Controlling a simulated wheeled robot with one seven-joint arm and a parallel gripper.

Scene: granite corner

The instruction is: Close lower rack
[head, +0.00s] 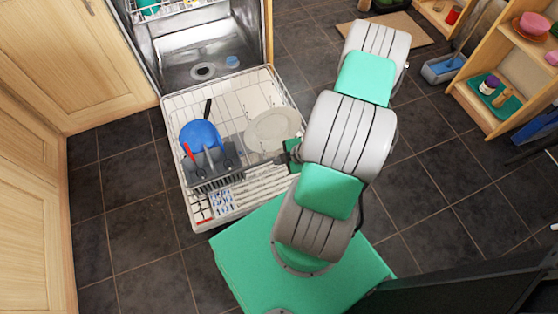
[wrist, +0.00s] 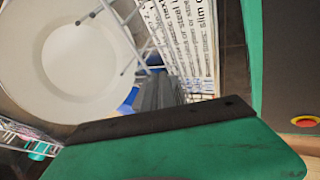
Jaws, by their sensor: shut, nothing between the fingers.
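The lower rack (head: 215,83) is a white wire rack, pulled out of the dishwasher over its lowered door. It holds a white plate (head: 268,130), a blue dish (head: 200,135) and a grey cutlery basket (head: 213,168) with a red-handled piece. My gripper (head: 286,157) is shut and empty at the rack's right side, near the plate. In the wrist view my gripper's grey fingers (wrist: 158,92) are together beside the rack's wires (wrist: 130,25) and the white plate (wrist: 80,58). I cannot tell whether they touch the rack.
The steel dishwasher tub (head: 203,55) is open behind the rack, with an upper rack (head: 165,10) at its top. Wooden cabinets (head: 75,65) stand on the left. A wooden shelf (head: 500,85) is at the right. Dark tiled floor (head: 130,200) is clear left of the door.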

